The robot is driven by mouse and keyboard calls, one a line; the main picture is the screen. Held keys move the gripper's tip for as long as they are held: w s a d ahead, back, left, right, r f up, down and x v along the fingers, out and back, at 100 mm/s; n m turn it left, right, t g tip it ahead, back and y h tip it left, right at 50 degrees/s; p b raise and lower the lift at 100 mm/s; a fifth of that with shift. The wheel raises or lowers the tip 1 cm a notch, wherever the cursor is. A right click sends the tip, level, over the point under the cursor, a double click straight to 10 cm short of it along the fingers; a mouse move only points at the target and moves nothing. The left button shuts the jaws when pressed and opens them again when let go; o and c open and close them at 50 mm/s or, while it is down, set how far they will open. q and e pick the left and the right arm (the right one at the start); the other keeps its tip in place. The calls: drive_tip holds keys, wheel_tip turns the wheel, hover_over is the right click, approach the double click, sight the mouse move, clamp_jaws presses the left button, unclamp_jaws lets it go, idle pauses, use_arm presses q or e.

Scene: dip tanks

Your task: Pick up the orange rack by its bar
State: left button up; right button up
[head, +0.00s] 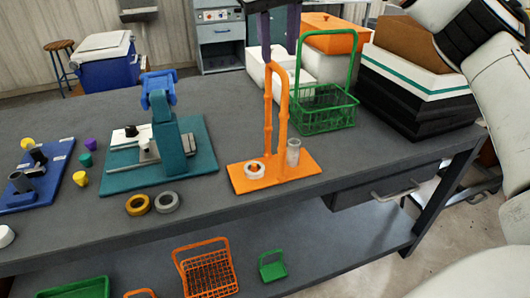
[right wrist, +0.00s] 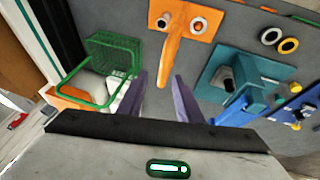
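A small orange wire rack (head: 208,275) with a raised bar sits on the lower shelf, below the front edge of the table. A tall orange stand (head: 262,178) is on the tabletop, with upright posts curving together at the top. A white ring and a clear cylinder sit on its base plate. My right gripper (head: 279,48) has two purple fingers set apart, pointing down at the top of this stand. In the right wrist view, the stand's tip (right wrist: 163,78) shows between the open fingers (right wrist: 160,85), with no contact visible. My left gripper is out of view.
A green wire basket (head: 322,118) with a tall handle stands right of the stand. A black and white box (head: 420,90) is at the right. A teal fixture (head: 195,145), two rings (head: 152,203) and a blue fixture (head: 50,185) lie left.

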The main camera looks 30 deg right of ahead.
drive_tip(key=x, duration=0.3)
drive_tip(key=shift+s+d+f, duration=0.15)
drive_tip(key=shift+s+f, duration=0.05)
drive_tip(key=shift+f, duration=0.05)
wheel_tip(320, 180, down, 6)
drive_tip(key=w, duration=0.2)
drive_tip(key=shift+w+d+r+p, duration=0.15)
drive_tip(key=shift+d+p, duration=0.2)
drive_tip(key=shift+p, duration=0.05)
clamp_jaws()
idle(0.7)
drive_tip(key=shift+w+r, duration=0.1)
drive_tip(key=shift+r, duration=0.1)
